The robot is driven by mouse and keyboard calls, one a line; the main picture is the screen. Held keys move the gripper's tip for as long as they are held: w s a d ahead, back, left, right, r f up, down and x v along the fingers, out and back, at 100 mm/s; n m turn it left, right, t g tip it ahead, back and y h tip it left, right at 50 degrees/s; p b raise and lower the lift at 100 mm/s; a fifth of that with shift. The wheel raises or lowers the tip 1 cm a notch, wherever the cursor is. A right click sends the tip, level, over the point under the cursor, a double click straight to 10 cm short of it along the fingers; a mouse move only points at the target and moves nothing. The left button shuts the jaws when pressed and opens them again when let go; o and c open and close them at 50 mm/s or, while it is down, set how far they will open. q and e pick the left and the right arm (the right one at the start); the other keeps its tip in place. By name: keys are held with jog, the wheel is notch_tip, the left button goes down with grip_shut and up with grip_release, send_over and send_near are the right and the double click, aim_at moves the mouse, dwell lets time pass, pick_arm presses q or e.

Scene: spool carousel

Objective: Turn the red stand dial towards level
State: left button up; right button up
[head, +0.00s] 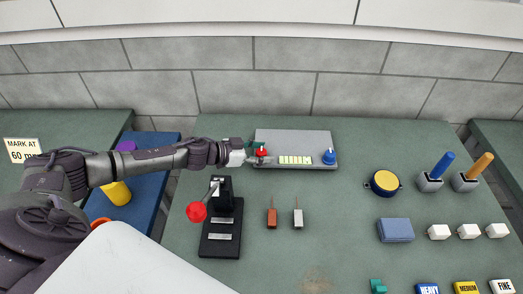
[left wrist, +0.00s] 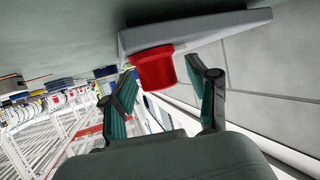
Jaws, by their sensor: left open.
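The red stand dial (head: 262,152) sits at the left end of a grey stand (head: 300,138) at the back of the green table. In the left wrist view the red dial (left wrist: 153,70) sticks out from the grey stand (left wrist: 200,32). My left gripper (head: 256,156) is open at the dial. In the left wrist view the fingers of my left gripper (left wrist: 162,74) lie on either side of the dial; whether either touches it I cannot tell. The dial's pointer or marks are not readable. My right gripper is not in view.
A pale-green segmented strip (head: 295,160) and a blue dial (head: 329,157) are on the same stand. A black device with a red ball handle (head: 196,212) stands in front, left. Two small tools, red (head: 272,217) and white (head: 298,218), lie in front. Blocks and holders fill the right side.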

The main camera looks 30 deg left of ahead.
pick_arm(q)
grip_shut()
dwell(0.3)
jog(key=shift+m+h, duration=0.3)
jog(key=shift+m, duration=0.1)
jog(key=shift+m+g+h, duration=0.6)
jog(key=shift+w+a+f+m+g+h+b, duration=0.1)
jog(key=shift+m+g+h+b, duration=0.15)
jog(key=shift+m+g, duration=0.2)
jog(key=shift+f+m+g+h+b, duration=0.1)
jog(key=shift+m+g+h+b, duration=0.2)
jog(key=shift+g, duration=0.25)
jog(key=m+g+h+b, duration=0.1)
jog(key=m+g+b, duration=0.3)
jog(key=b, duration=0.2)
jog(key=m+g+h+b, duration=0.1)
jog(key=m+g+b, duration=0.3)
jog(key=b, duration=0.3)
jog(key=shift+f+g, duration=0.1)
jog(key=shift+g, duration=0.2)
jog(key=shift+r+m+g+b, duration=0.25)
jog(key=shift+m+g+b, duration=0.3)
jog(key=shift+b, duration=0.4)
